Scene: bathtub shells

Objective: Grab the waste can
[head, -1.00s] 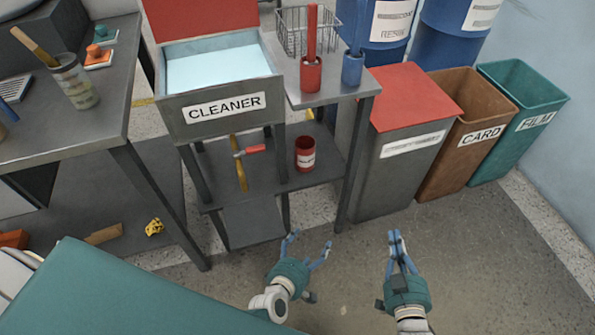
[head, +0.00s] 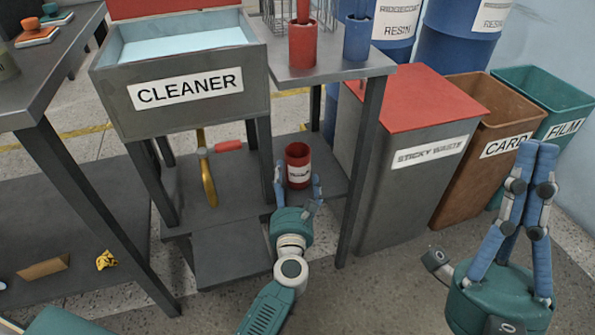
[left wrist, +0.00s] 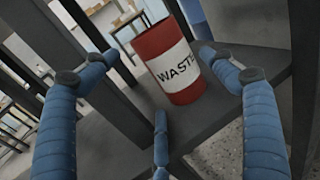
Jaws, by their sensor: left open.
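The waste can (head: 298,165) is a small red can with a white label.
The cleaner basin (head: 190,105) is above the shelf on the left. A table leg (head: 362,170) stands just right of the can. A yellow-handled tool (head: 207,180) is on the left. The sticky waste bin (head: 410,180) and card bin (head: 475,165) stand to the right.

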